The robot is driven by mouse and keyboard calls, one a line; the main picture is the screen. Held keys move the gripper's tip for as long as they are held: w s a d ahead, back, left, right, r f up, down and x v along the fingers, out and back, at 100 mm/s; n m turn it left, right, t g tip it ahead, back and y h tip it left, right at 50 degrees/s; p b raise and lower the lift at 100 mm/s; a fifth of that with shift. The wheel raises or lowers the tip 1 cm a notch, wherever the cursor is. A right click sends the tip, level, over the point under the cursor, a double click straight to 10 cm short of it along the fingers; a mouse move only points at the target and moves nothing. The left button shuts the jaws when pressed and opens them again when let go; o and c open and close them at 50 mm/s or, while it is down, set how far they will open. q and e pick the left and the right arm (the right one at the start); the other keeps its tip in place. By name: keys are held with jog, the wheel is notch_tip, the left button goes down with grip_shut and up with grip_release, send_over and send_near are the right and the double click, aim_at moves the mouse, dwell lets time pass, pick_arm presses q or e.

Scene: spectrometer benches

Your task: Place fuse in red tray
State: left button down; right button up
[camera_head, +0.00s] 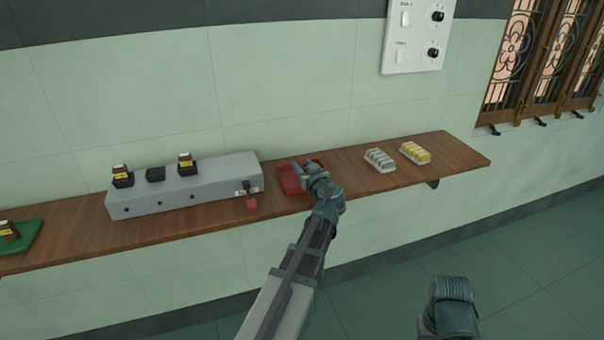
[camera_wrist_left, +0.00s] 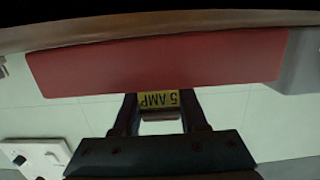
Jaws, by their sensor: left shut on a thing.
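The red tray (camera_head: 287,181) lies on the wooden shelf, just right of the grey box. My left gripper (camera_head: 303,170) is over the tray's right side in the head view. It is shut on a fuse (camera_wrist_left: 158,99) with a yellow "5 AMP" label, seen between the fingers in the left wrist view. The red tray (camera_wrist_left: 190,62) spans the upper part of that view, close to the fuse. The fuse is hidden in the head view, and I cannot tell whether it touches the tray. My right gripper (camera_head: 450,300) is low at the right, away from the shelf, its fingers unclear.
A green tray (camera_head: 22,238) with a fuse is far left. White and yellow blocks (camera_head: 415,153) sit on the right.

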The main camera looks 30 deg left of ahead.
pick_arm(q)
jog(key=shift+f, duration=0.45)
jog(key=shift+r, duration=0.1)
pick_arm(e)
jog(key=shift+a+f, duration=0.1)
jog(key=shift+f, duration=0.25)
pick_arm(q)
jog(key=shift+c, duration=2.2)
grip_release()
pick_arm(e)
jog(key=shift+f, duration=0.15)
pick_arm(q)
jog(key=shift+r, duration=0.2)
jog(key=p+v, duration=0.1)
jog(key=v, duration=0.5)
jog(key=p+v, duration=0.1)
jog(key=v, duration=0.5)
jog(key=shift+d+f, duration=0.1)
jog(key=shift+f, duration=0.1)
pick_arm(e)
notch_tip(320, 180, up, 2)
jog(key=shift+r, duration=0.1)
